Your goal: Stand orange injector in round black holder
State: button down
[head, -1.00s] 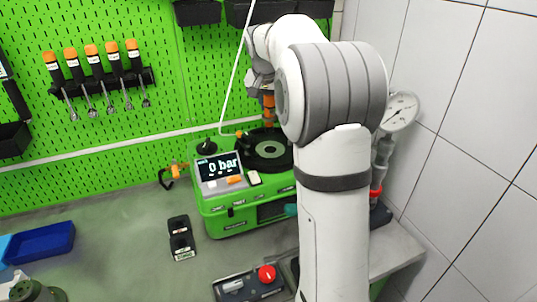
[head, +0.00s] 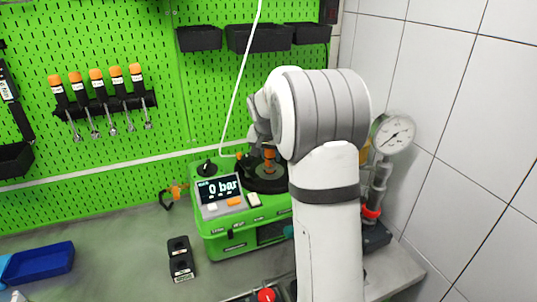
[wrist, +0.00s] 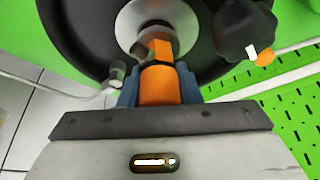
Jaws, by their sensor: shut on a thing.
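The orange injector (head: 270,154) is upright in my gripper (head: 263,140), above the round black holder (head: 250,184) on top of the green machine. In the wrist view the blue-grey fingers of my gripper (wrist: 158,86) are shut on the sides of the orange injector (wrist: 157,88). Its far end lies over the pale metal centre (wrist: 136,22) of the black holder (wrist: 75,25). I cannot tell whether the tip touches or has entered the holder. My arm hides the right part of the holder in the head view.
The green test machine (head: 228,243) has a display reading 0 bar (head: 219,188). A black knob (wrist: 245,27) stands close to the holder. A pressure gauge (head: 393,134) is at the right. A black two-socket block (head: 181,259) and a blue bin (head: 45,262) sit on the grey table.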

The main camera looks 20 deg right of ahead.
jog(key=shift+f+b, duration=0.3)
jog(key=shift+f, duration=0.05)
jog(key=c, duration=1.1)
grip_release()
jog(key=shift+r, duration=0.1)
jog(key=shift+o, duration=0.2)
jog(key=shift+r+p, duration=0.55)
jog(key=shift+p, duration=0.1)
jog(key=b+v, duration=0.3)
jog(key=v, duration=0.8)
jog(key=shift+s+r, duration=0.2)
jog(key=shift+r, duration=0.05)
jog(key=s+a+f+n+y, duration=0.1)
jog(key=s+a+f+n, duration=0.1)
jog(key=s, duration=0.8)
jog(key=s+a+f+n+y, duration=0.1)
jog(key=s+a+f, duration=0.4)
jog(key=s, duration=0.5)
jog(key=s+a+f+n, duration=0.4)
jog(key=s, duration=0.6)
jog(key=shift+s+a+g+y, duration=0.3)
jog(key=shift+a+y, duration=0.1)
